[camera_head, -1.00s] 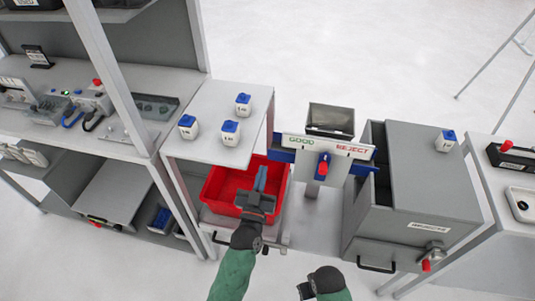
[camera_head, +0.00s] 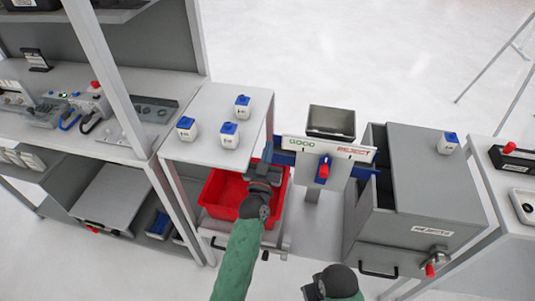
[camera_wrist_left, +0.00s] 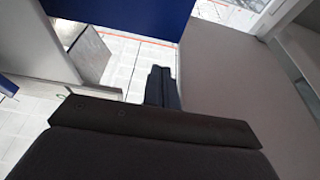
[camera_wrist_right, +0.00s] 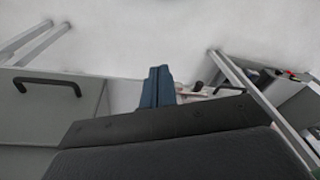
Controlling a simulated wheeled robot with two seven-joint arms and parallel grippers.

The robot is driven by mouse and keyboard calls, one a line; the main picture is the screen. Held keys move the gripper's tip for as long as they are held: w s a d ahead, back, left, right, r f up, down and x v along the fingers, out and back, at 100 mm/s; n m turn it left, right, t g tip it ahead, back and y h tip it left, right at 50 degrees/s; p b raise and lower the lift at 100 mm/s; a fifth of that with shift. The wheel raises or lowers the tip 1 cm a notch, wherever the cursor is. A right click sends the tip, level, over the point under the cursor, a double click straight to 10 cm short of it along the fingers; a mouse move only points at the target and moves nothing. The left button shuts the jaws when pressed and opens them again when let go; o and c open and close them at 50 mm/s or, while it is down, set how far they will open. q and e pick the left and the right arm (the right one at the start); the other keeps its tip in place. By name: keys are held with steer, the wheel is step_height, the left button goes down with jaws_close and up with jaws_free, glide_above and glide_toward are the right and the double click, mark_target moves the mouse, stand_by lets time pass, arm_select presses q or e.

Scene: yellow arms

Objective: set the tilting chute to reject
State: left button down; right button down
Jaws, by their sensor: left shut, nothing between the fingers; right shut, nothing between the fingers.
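The tilting chute shows in the head view as a blue trough (camera_head: 284,158) behind a white sign (camera_head: 329,149) reading GOOD at left and REJECT at right. A red knob (camera_head: 324,169) sits at its front, between the two words. My left gripper (camera_head: 267,155) is shut and empty, above the red bin and close to the trough's left end. I cannot tell whether it touches. The left wrist view shows its closed fingers (camera_wrist_left: 162,88) and a blue panel (camera_wrist_left: 120,14). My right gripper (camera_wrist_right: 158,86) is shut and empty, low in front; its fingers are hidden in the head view.
A red bin (camera_head: 219,207) stands left under the chute; a grey cabinet (camera_head: 432,180) stands right. Several white, blue-topped containers (camera_head: 229,134) sit on the left shelf, one (camera_head: 449,142) on the cabinet. A grey hopper (camera_head: 331,121) is behind the sign.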

steer(key=shift+s+a+r+t+y+b, duration=0.15)
steer(key=shift+a+r+t+y+b, duration=0.2)
steer(key=shift+a+r+b, duration=0.8)
steer(key=shift+d+f, duration=0.15)
steer(key=shift+d, duration=0.1)
